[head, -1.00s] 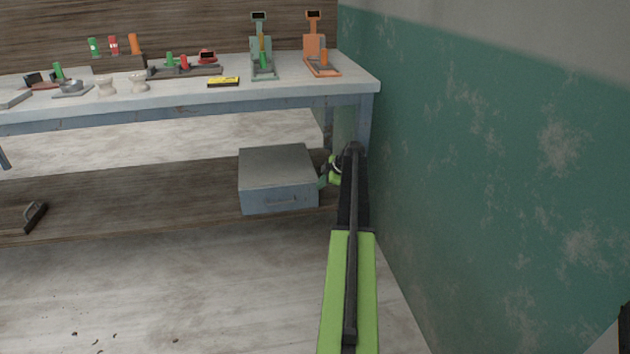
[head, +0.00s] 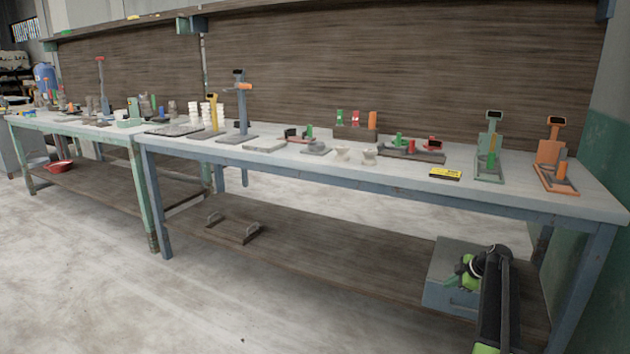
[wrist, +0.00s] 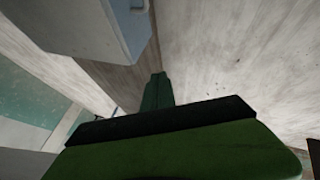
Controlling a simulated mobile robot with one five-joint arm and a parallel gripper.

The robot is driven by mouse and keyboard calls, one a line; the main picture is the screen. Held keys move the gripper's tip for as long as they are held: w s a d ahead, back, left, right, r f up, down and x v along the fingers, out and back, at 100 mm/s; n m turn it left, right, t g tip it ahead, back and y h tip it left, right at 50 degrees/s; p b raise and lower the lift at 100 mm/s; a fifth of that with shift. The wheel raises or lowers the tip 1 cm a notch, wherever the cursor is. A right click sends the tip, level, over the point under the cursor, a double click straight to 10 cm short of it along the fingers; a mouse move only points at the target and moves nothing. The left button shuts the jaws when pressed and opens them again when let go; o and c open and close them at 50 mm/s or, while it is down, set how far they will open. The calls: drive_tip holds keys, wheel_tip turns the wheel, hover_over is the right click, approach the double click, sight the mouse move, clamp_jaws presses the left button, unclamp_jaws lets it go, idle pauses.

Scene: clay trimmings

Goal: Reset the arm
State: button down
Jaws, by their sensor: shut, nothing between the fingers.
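My arm (head: 492,300) shows at the lower right of the head view, in front of the workbench's lower shelf. My gripper (head: 464,274) is at its far end, bright green and black, overlapping the grey-blue metal box. Its fingertips are hard to make out there. In the wrist view my gripper (wrist: 157,78) has its green fingers together, with nothing held. Small dark bits (wrist: 238,88) lie scattered on the pale floor in the wrist view.
The workbench (head: 400,178) carries several small tools and stands. The metal box (head: 441,295) sits on the lower shelf, close to my gripper. A dark tray with handles (head: 233,229) lies farther left on that shelf. A green wall (head: 612,160) is at the right. Floor at the left is clear.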

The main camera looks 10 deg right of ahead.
drive_tip(key=a+f+n+g+y, duration=0.1)
drive_tip(key=a+f+n+g, duration=0.15)
drive_tip(key=a, duration=3.55)
drive_tip(key=s+a+m+g+h+p, duration=0.1)
drive_tip(key=s+a+m+g+h, duration=0.15)
drive_tip(key=s+a+m, duration=0.75)
drive_tip(key=s+a+m+g, duration=0.15)
drive_tip(key=s+m, duration=0.25)
drive_tip(key=s, duration=0.5)
wheel_tip(320, 180, up, 37)
drive_tip(key=p, duration=3.8)
drive_tip(key=shift+m, duration=0.35)
drive_tip(key=shift+s+g+h, duration=0.1)
drive_tip(key=shift+g+h, duration=0.15)
